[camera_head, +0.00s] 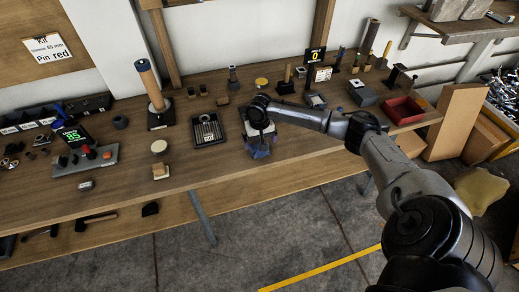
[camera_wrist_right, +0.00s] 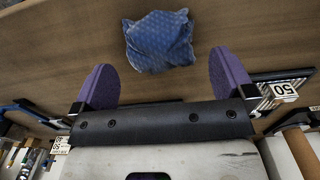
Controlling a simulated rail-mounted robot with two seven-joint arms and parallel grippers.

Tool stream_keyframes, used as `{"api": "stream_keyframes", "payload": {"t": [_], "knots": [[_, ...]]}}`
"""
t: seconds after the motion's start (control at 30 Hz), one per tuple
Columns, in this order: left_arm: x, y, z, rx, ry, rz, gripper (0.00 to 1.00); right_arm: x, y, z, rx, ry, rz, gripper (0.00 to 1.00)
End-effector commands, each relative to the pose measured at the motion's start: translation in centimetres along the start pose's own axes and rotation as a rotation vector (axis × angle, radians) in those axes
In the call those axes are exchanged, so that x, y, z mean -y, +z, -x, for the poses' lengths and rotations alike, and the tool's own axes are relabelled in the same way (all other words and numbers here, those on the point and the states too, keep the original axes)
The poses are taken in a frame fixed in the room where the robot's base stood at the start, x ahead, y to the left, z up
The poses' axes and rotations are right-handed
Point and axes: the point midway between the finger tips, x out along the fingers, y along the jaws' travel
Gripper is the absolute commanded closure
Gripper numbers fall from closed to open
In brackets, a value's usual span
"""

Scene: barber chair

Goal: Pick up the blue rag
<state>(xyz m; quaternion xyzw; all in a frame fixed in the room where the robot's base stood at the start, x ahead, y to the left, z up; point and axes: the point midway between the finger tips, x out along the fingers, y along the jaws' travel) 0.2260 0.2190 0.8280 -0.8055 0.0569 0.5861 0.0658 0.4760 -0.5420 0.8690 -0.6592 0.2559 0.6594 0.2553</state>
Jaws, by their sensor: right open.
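The blue rag (camera_wrist_right: 160,42) lies crumpled on the wooden workbench (camera_wrist_right: 60,50). In the right wrist view it sits between and just past the two purple fingertips of my right gripper (camera_wrist_right: 161,62), apart from both. The gripper is open with nothing between its pads. In the head view my right gripper (camera_head: 259,143) is over the front part of the bench, and the rag (camera_head: 262,154) shows only partly beneath it. The exact height above the rag is hard to tell. My left gripper is not in view.
A red bin (camera_head: 404,110) stands right. The bench's front strip is mostly clear.

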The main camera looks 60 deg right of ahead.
Motion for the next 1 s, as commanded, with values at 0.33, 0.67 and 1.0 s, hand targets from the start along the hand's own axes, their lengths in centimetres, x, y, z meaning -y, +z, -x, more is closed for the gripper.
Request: {"api": "stream_keyframes", "payload": {"t": [0.33, 0.67, 1.0], "knots": [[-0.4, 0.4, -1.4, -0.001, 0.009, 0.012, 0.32, 0.0, 0.0, -4.1, 0.0, 0.0, 0.001, 0.0], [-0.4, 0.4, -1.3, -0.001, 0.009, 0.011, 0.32, 0.0, 0.0, -4.1, -0.001, 0.0, 0.001, 0.11], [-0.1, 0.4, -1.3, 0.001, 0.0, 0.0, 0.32, 0.0, 0.0, -4.0, -0.001, 0.0, 0.001, 0.44]]}}
